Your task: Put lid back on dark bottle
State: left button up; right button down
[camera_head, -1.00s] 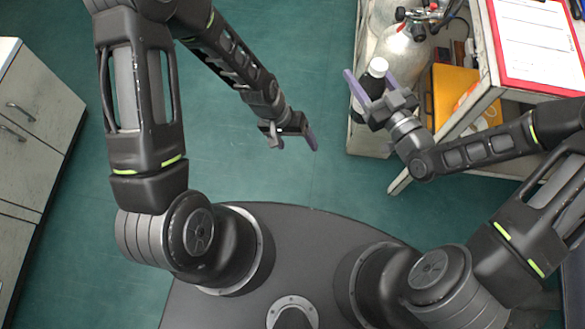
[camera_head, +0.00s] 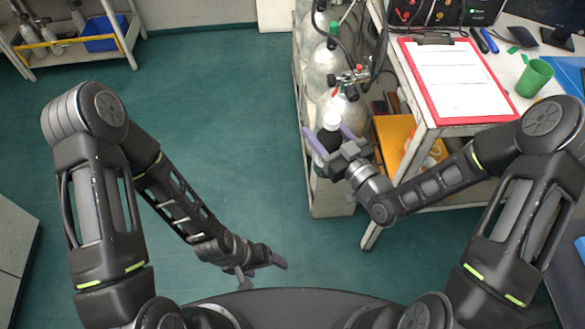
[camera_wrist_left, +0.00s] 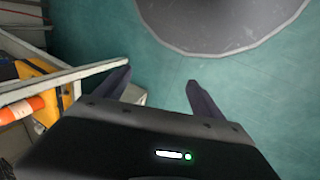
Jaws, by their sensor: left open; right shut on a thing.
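I cannot tell whether that white top is a lid or the bare neck. My left gripper (camera_head: 263,272) is open, low over the floor just in front of my base. In the left wrist view its two fingers (camera_wrist_left: 158,88) are apart with nothing between them. No loose lid can be made out in either view.
Gas cylinders (camera_head: 325,70) stand in a rack behind the bottle. A bench at the right carries a red clipboard (camera_head: 460,80) and a green cup (camera_head: 535,78). A low shelf with a blue bin (camera_head: 103,32) is at the far left. The green floor (camera_head: 220,130) between is clear.

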jog(key=w+d+r+m+t+h, duration=0.1)
jog(key=w+d+r+m+h, duration=0.1)
jog(key=d, duration=0.4)
jog(key=w+d+r+m+t+h, duration=0.1)
jog(key=w+d+r+m+h, duration=0.2)
jog(key=w+d+m+h, duration=0.1)
jog(key=w+d+h, duration=0.1)
jog(key=d+h, duration=0.1)
jog(key=h, duration=0.1)
jog(key=shift+w+d+r+t+h, duration=0.15)
jog(key=shift+d+r+t+h, duration=0.15)
jog(key=shift+r+t, duration=0.1)
